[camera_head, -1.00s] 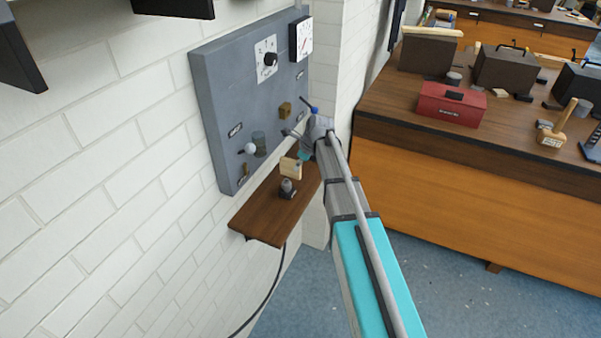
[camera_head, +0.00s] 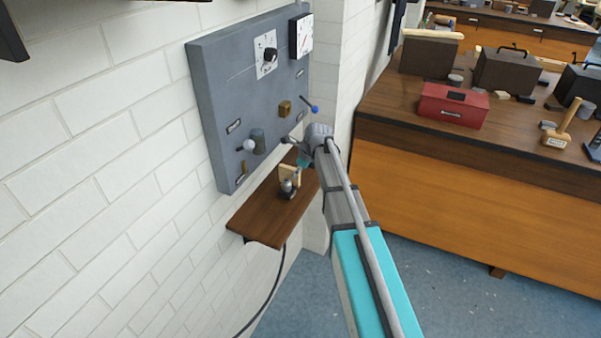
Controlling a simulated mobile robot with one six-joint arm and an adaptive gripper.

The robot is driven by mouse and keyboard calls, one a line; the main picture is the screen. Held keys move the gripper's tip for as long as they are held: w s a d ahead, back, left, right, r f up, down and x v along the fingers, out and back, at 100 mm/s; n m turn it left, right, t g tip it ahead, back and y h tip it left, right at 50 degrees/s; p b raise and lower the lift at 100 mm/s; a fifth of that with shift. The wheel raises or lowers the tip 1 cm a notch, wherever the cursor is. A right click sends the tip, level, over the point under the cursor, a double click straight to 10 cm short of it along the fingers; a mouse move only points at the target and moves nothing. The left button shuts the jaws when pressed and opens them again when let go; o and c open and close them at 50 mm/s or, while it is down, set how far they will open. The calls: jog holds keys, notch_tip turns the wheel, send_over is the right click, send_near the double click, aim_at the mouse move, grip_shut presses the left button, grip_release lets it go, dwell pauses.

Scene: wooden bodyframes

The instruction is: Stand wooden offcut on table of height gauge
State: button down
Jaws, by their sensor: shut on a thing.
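The wooden offcut (camera_head: 291,171) is a small pale block, seen just above the wooden wall shelf (camera_head: 262,218). My gripper (camera_head: 301,164), with teal fingertips, is shut on it from the upper right. A small grey metal piece with a dark base (camera_head: 288,187) stands on the shelf and overlaps the offcut's lower edge in the picture. I cannot tell whether this piece is the height gauge's table, or whether the offcut touches it or the shelf. My wrist and arm hide the right part of the shelf.
A grey wall panel (camera_head: 215,105) with knobs, a dial and a blue-ended lever (camera_head: 313,108) rises behind the shelf, close to my gripper. A bench (camera_head: 470,200) with a red box (camera_head: 453,105) stands at right. The shelf's front left is clear.

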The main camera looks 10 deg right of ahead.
jog(key=shift+f, duration=0.15)
jog(key=c, duration=0.6)
grip_release()
jog(key=shift+r, duration=0.25)
jog(key=p+v, duration=1.1)
jog(key=v, duration=0.1)
dwell(0.5)
